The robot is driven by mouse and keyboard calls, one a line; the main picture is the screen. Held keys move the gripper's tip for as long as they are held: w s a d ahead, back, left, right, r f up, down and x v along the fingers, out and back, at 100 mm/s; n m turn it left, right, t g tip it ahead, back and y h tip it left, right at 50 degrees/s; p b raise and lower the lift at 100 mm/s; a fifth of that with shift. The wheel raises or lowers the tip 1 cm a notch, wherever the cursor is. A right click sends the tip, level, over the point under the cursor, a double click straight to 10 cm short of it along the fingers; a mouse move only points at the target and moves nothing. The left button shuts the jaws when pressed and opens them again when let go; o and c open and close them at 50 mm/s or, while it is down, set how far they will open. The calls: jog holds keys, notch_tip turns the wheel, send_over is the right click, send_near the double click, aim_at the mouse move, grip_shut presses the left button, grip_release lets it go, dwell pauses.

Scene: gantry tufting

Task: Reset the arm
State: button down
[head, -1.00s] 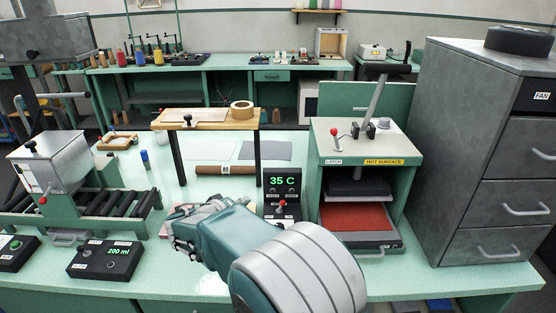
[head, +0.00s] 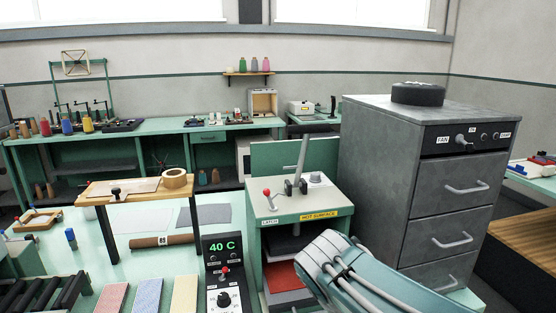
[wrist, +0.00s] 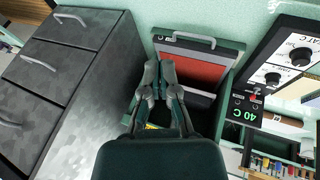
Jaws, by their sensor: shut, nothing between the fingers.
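My gripper (wrist: 160,70) shows in the wrist view with its two dark fingers together and nothing between them. It is in front of the heat press (head: 292,207), whose red pad (wrist: 193,70) lies beyond the fingertips. I cannot tell the gap between them. In the head view my arm crosses the lower right, in front of part of the press, and my gripper is out of sight. The controller (head: 222,262) left of the press reads 40 C, and its display also shows in the wrist view (wrist: 243,112).
A grey drawer cabinet (head: 440,210) stands close on the right of the press, with a black round part (head: 418,94) on top. A small wooden stand (head: 140,188) with a tape roll is at left. Coloured sheets (head: 147,296) lie at the front. The press is marked hot surface.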

jog(key=s+d+f+m+y, duration=0.1)
jog(key=s+d+m+y, duration=0.1)
jog(key=s, duration=1)
jog(key=shift+s+d+f+t+y, duration=0.15)
jog(key=shift+d+f+t+y, duration=0.2)
jog(key=shift+d+y, duration=0.4)
